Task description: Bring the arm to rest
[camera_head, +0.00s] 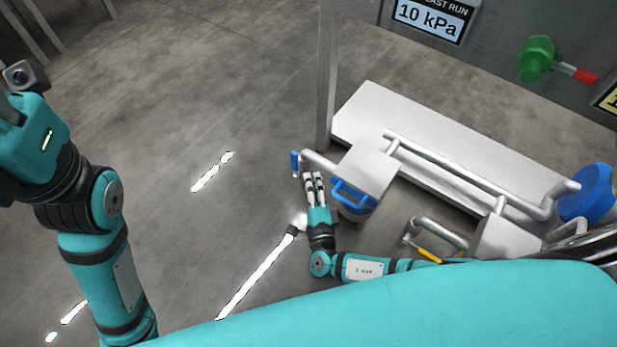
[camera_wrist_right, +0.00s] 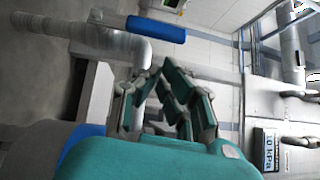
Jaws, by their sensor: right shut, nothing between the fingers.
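My right arm comes up from the lower edge of the head view, and its gripper (camera_head: 313,178) points away from me over the floor. Its fingers are together and empty. The gripper is just left of a white box-shaped unit with a blue handle (camera_head: 352,192) and just below a small blue lever (camera_head: 295,163); I cannot tell whether it touches either. In the right wrist view the fingers (camera_wrist_right: 160,75) lean towards each other with nothing held. My left arm (camera_head: 100,260) is raised at the left; its fingers are out of view.
A pale bench (camera_head: 440,150) with a grey pipe (camera_head: 450,178) stands beyond the right gripper. A blue round part (camera_head: 590,195) is at the far right, and a panel with a green valve (camera_head: 537,58) rises behind. The floor (camera_head: 200,120) to the left is clear.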

